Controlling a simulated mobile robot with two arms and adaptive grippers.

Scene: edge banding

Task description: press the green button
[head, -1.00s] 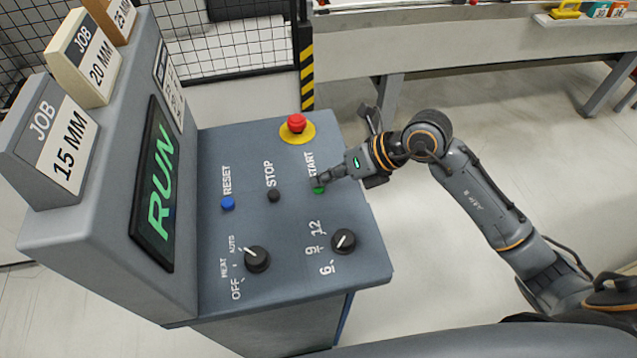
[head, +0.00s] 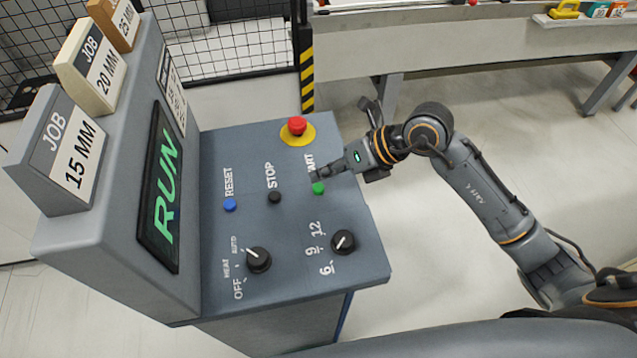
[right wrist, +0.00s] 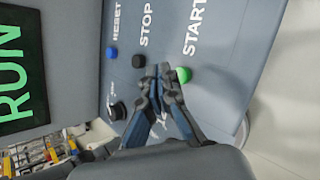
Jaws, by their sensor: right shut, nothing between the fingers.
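The green button (head: 319,188) sits on the sloped grey console panel (head: 215,285), by the START label. It also shows in the right wrist view (right wrist: 183,75), just right of my fingertips. My right gripper (head: 318,174) is shut and empty. Its fingertips are close to the button, on its far side in the head view, and cover part of the START label. The button shows clear of the fingers. A gap in height cannot be judged exactly. The screen (head: 163,190) reads RUN in green. My left gripper is not in view.
A black STOP button (head: 275,197) and a blue RESET button (head: 230,205) lie to the left. A red emergency button (head: 297,126) stands behind. Two black knobs (head: 258,259) (head: 343,242) are at the front. JOB blocks (head: 70,150) stand on the console top.

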